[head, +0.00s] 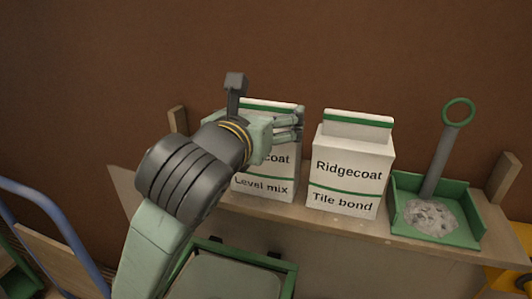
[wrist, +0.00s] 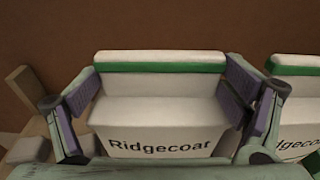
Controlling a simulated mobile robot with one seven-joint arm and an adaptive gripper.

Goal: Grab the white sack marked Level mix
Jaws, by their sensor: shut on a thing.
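The white sack marked Level mix (head: 264,187) stands upright on the shelf in the head view, with a green stripe and a green-edged folded top. My arm hides its upper left part. My gripper (head: 288,127) is at its top in the head view. In the wrist view the fingers of my gripper (wrist: 165,88) are shut on the sack (wrist: 158,112), one pad at each side of its folded top. There the word Ridgecoat shows and the lower label is hidden.
A similar white sack marked Tile bond (head: 347,170) stands close on the right; it shows in the wrist view (wrist: 298,112). The wooden shelf (head: 300,226) has a brown wall behind.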

